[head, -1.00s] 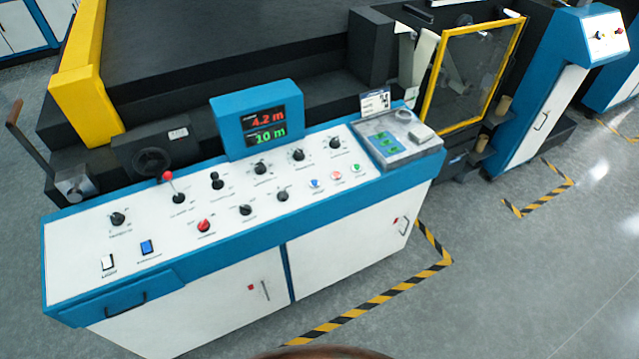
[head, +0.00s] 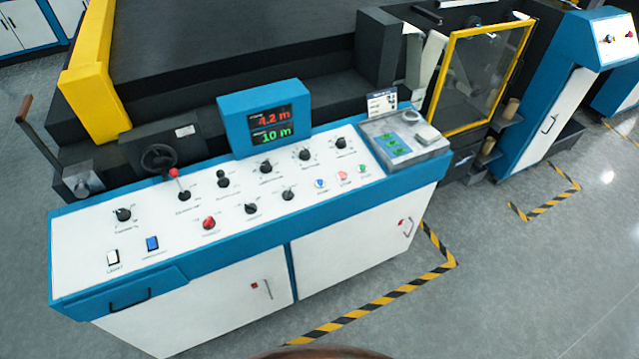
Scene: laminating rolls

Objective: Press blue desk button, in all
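The control desk (head: 75,285) has a white sloping top with blue edges. A small round blue button (head: 320,184) sits on its right half, in a row with a red one (head: 342,176) and a green one (head: 362,169). Labels are too small to read. Neither gripper is in view, and nothing covers the buttons.
Black knobs, a red-knobbed lever (head: 174,173) and a larger red button (head: 208,223) stand on the desk. A display (head: 268,123) reads 4.2 m and 10 m. A yellow-framed guard (head: 440,75) stands behind right. Grey floor (head: 530,290) with striped tape is clear in front.

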